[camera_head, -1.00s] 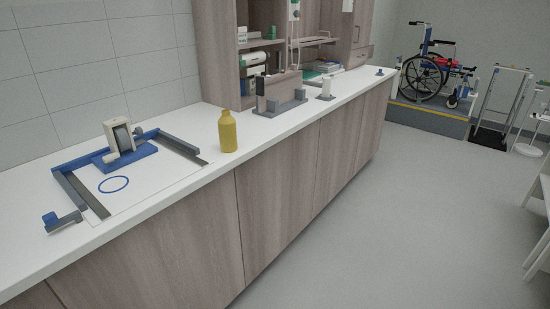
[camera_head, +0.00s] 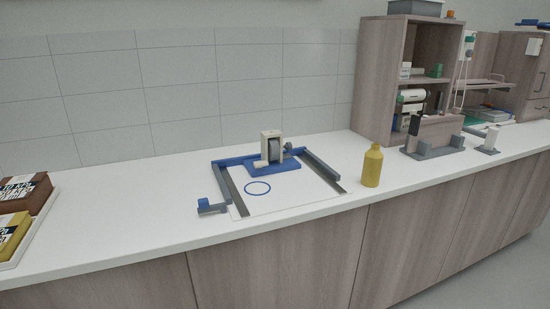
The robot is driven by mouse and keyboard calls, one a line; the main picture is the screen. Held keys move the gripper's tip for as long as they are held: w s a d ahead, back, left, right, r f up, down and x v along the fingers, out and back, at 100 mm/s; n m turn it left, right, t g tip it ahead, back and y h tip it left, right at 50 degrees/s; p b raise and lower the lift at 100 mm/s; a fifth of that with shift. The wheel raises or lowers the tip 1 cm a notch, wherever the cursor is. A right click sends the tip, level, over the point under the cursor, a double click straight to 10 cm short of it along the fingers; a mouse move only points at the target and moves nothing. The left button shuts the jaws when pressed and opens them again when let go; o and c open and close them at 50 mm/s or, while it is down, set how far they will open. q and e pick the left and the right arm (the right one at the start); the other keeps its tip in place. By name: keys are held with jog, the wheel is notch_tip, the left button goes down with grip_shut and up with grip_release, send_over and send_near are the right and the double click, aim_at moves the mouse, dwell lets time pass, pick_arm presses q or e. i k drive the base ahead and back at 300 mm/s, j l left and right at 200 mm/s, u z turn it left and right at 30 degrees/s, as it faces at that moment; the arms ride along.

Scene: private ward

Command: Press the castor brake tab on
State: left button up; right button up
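The castor unit stands on the white counter, with a cream housing (camera_head: 267,138) around a dark grey wheel (camera_head: 274,149) on a blue base plate (camera_head: 285,167). A small grey-blue piece (camera_head: 288,147) sticks out at the wheel's right side; I cannot tell whether it is the brake tab. A light cylindrical part (camera_head: 261,164) lies at the front of the housing. Grey and blue rails (camera_head: 321,170) frame the unit on a white sheet with a blue ring (camera_head: 257,188). Neither of my grippers is in view.
A yellow bottle (camera_head: 372,167) stands right of the rails. A small grey and blue block (camera_head: 210,206) sits at the front left corner. Boxes (camera_head: 14,233) lie on a tray at far left. A wooden shelf unit (camera_head: 385,80) stands at back right. The counter (camera_head: 130,205) left of the rails is clear.

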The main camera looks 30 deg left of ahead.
aim_at(258, 164)
jog(key=i+l+u, duration=0.15)
jog(key=i+l, duration=0.3)
jog(key=i, duration=0.15)
jog(key=i+l+u, duration=0.1)
jog(key=i+l, duration=0.4)
jog(key=i, duration=0.1)
